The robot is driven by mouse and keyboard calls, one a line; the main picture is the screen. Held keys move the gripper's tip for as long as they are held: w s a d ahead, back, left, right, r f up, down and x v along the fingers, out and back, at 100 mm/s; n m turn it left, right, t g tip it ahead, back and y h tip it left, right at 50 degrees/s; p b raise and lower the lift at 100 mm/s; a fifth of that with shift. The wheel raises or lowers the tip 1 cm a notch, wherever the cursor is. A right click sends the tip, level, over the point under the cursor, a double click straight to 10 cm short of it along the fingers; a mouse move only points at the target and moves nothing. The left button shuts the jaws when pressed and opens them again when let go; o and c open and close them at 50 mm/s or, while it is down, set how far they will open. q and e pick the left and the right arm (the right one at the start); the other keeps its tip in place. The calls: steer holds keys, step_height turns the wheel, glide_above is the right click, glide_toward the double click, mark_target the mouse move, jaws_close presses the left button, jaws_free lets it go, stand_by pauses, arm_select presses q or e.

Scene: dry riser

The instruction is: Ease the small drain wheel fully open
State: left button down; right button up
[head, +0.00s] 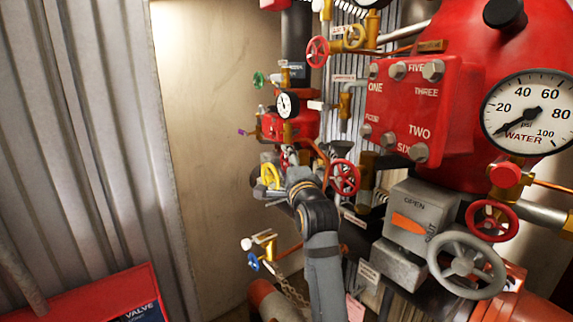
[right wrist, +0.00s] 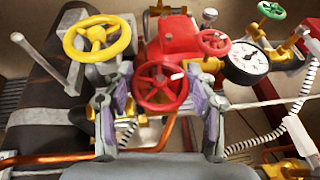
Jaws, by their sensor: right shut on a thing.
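A small red spoked handwheel (right wrist: 162,86) is in the middle of the right wrist view. My right gripper (right wrist: 163,104) has one finger on each side of its rim and is shut on it. No label shows that this is the drain wheel. In the head view my right gripper (head: 284,175) is among the valves beyond my forearm, and the red wheel (head: 288,158) is partly hidden there. A yellow handwheel (right wrist: 97,38) is just left of it in the wrist view; it also shows in the head view (head: 270,176). My left gripper is not in view.
Another red wheel (head: 344,178) is close to the right of my wrist. A grey handwheel (head: 466,264), a red panel (head: 415,110) and a large WATER gauge (head: 528,112) crowd the right. A small gauge (right wrist: 246,62) is near the gripped wheel. Free room lies left, before the plain wall.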

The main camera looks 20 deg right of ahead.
steer(key=shift+r, duration=0.1)
stand_by(0.4)
steer(key=o, duration=1.1)
steer(key=shift+d, duration=0.1)
steer(key=shift+o, duration=0.2)
